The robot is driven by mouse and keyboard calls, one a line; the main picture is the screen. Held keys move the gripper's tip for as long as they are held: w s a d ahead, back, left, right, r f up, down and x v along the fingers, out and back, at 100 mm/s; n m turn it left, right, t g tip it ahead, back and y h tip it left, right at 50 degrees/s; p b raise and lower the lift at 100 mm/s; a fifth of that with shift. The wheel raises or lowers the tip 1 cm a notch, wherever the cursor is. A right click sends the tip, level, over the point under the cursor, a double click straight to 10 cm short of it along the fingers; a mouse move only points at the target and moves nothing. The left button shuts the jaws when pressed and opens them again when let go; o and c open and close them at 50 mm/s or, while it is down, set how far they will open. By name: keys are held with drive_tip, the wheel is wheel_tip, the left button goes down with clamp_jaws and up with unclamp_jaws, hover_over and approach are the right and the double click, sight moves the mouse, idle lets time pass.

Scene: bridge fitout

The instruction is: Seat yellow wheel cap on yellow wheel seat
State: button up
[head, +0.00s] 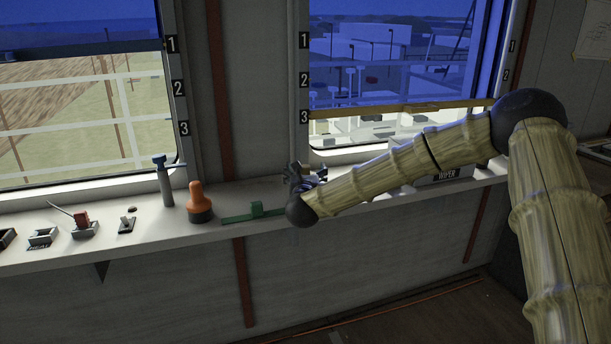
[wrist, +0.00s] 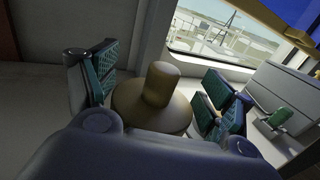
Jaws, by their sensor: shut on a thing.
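My gripper (head: 305,174) is over the ledge below the right window, small and partly hidden by my arm in the head view. In the wrist view my gripper (wrist: 157,98) has its teal-padded fingers on both sides of a dull yellow-brown wheel cap (wrist: 160,85). The cap has a wide round disc and a shorter cylindrical knob pointing up. The fingers are shut on the disc's sides. The cap cannot be made out in the head view. No yellow wheel seat can be picked out in either view. I cannot tell whether the cap touches anything below.
The ledge (head: 345,205) runs below the windows. A box labelled WIPER (head: 446,174) stands behind my arm; a green switch (wrist: 279,117) shows at right.

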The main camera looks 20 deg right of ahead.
drive_tip(key=shift+r+p, duration=0.45)
drive_tip(key=shift+r, duration=2.6)
drive_tip(key=shift+f, duration=0.1)
